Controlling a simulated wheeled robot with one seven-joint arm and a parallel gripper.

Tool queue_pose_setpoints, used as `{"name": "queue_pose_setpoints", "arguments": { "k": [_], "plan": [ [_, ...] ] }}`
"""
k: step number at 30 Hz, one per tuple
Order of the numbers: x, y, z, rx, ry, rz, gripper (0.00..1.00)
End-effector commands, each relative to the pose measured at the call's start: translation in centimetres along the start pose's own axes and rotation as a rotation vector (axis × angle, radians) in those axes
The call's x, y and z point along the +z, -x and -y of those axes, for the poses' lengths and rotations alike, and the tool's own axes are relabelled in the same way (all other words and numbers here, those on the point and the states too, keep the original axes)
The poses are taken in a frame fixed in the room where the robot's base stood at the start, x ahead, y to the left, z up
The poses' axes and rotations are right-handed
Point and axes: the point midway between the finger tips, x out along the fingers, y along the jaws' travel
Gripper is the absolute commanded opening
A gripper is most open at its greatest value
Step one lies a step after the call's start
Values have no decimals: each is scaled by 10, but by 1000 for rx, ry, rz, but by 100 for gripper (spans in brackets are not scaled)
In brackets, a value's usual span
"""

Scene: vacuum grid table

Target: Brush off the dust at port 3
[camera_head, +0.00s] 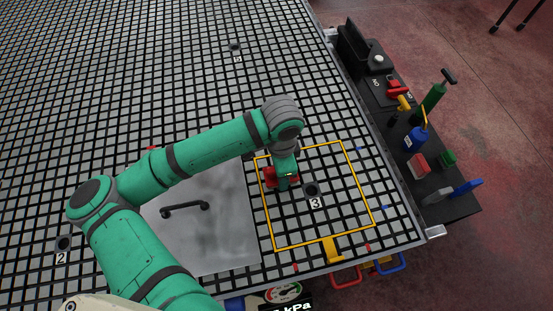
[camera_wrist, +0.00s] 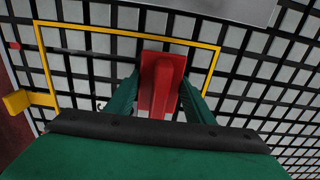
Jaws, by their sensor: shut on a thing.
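Port 3 (camera_head: 312,190) is a dark round fitting with a "3" label on the grid table, inside a yellow rectangular outline (camera_head: 364,197). My gripper (camera_head: 286,181) is over the grid inside the outline, just left of port 3. It is shut on a red block-like tool (camera_head: 270,177), which also shows between the fingers (camera_wrist: 160,82) in the wrist view (camera_wrist: 161,65). The tool's underside is hidden, so I cannot see bristles or tell whether it touches the grid.
A grey metal plate (camera_head: 226,235) with a black handle (camera_head: 185,208) lies left of the outline. Port 2 (camera_head: 64,243) and port 5 (camera_head: 235,47) are farther off. A black side tray (camera_head: 447,208) with several tools stands along the right edge. A yellow clamp-like piece (camera_head: 333,250) sits at the front edge.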

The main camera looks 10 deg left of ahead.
Motion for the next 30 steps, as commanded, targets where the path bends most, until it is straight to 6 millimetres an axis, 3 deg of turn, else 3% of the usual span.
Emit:
{"name": "queue_pose_setpoints", "arguments": {
  "k": [4, 21, 30],
  "plan": [
    [-3, 29, 0, -5, -8, -1, 24],
    [-9, 77, -3, -3, -19, -1, 24],
    [-10, 84, -4, -2, -21, -1, 24]
  ]
}}
